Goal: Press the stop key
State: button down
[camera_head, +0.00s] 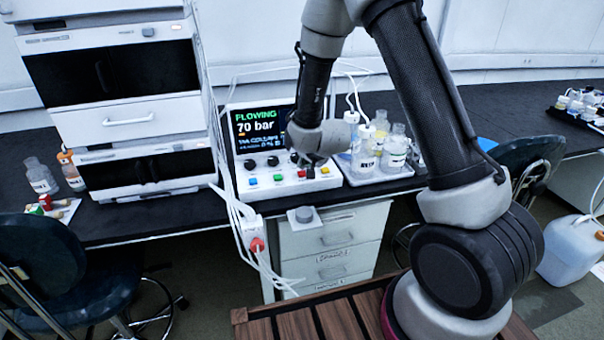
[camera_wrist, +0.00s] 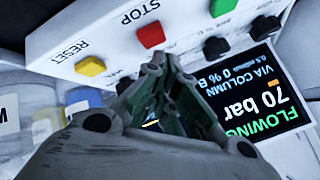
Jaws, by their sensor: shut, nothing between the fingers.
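The stop key is the red button (camera_wrist: 150,35) under the label STOP on the white control panel, which shows upside down in the wrist view. In the head view the red key (camera_head: 301,173) sits in the front row. My gripper (camera_wrist: 160,75) is shut and empty, with its tips just short of the red key in the wrist view; I cannot see any contact. In the head view my gripper (camera_head: 307,163) hangs over the panel beside the key, its tips hard to make out. The screen (camera_wrist: 262,103) reads FLOWING, 70 bar, VIA COLUMN.
A yellow RESET key (camera_wrist: 90,66) is beside the stop key. Green (camera_head: 277,176) and blue (camera_head: 252,180) keys are to its left in the head view, with black knobs behind. Bottles (camera_head: 366,160) stand close right of the panel. White cables (camera_head: 238,210) run down its left.

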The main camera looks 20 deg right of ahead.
dwell(0.7)
jog(key=shift+f, duration=0.45)
jog(key=shift+f, duration=0.5)
dwell(0.5)
jog(key=shift+r, duration=0.95)
jog(key=shift+r, duration=2.5)
